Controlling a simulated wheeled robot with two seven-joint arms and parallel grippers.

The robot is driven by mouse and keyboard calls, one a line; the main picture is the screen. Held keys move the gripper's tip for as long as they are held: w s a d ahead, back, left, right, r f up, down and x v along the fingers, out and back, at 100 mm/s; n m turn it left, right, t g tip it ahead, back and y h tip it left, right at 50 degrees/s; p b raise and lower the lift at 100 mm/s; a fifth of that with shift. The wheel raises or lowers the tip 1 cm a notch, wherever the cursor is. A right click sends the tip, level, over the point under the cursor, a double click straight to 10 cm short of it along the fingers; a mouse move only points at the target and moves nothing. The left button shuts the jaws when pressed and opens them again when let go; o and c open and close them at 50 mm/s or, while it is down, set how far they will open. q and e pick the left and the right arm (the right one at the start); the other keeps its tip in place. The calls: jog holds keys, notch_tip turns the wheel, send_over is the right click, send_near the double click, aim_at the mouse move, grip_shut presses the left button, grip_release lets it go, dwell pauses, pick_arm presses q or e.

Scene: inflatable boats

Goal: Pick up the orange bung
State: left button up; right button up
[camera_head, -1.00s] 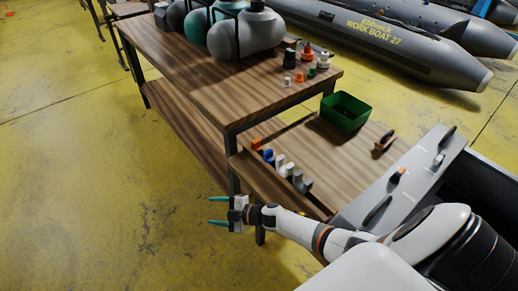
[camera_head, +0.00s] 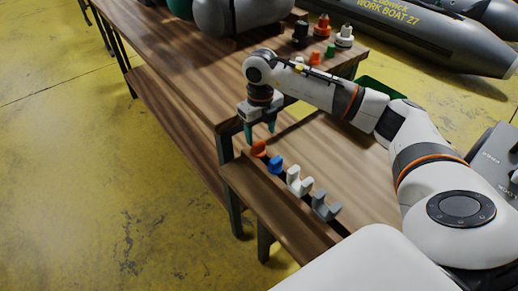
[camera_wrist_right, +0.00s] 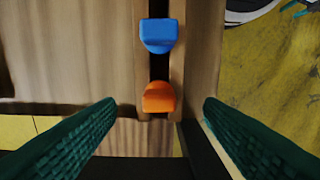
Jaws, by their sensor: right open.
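The orange bung (camera_head: 259,148) sits at the far end of a row along the edge of the lower wooden table. In the right wrist view the orange bung (camera_wrist_right: 159,97) lies in a dark slot, between and beyond the two green fingers. My right gripper (camera_head: 260,131) points down just above and behind the orange bung. In its wrist view the right gripper (camera_wrist_right: 160,135) is open and empty, its fingers wide apart on either side of the bung's line. Whether the fingertips are level with the bung I cannot tell. My left gripper is not in view.
A blue bung (camera_head: 276,164) stands next to the orange one, also in the wrist view (camera_wrist_right: 158,35). White (camera_head: 299,181) and grey (camera_head: 325,205) pieces follow along the row. The higher wooden table (camera_head: 190,75) stands close behind my gripper. A green bin (camera_head: 376,88) is partly hidden by my arm.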

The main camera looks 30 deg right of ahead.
aim_at(260, 144)
jog(key=f, duration=0.6)
jog(key=shift+w+f, duration=0.25)
jog(key=shift+f, duration=0.35)
jog(key=c, duration=1)
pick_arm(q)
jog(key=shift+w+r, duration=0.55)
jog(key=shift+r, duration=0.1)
pick_arm(e)
jog(key=shift+c, duration=0.3)
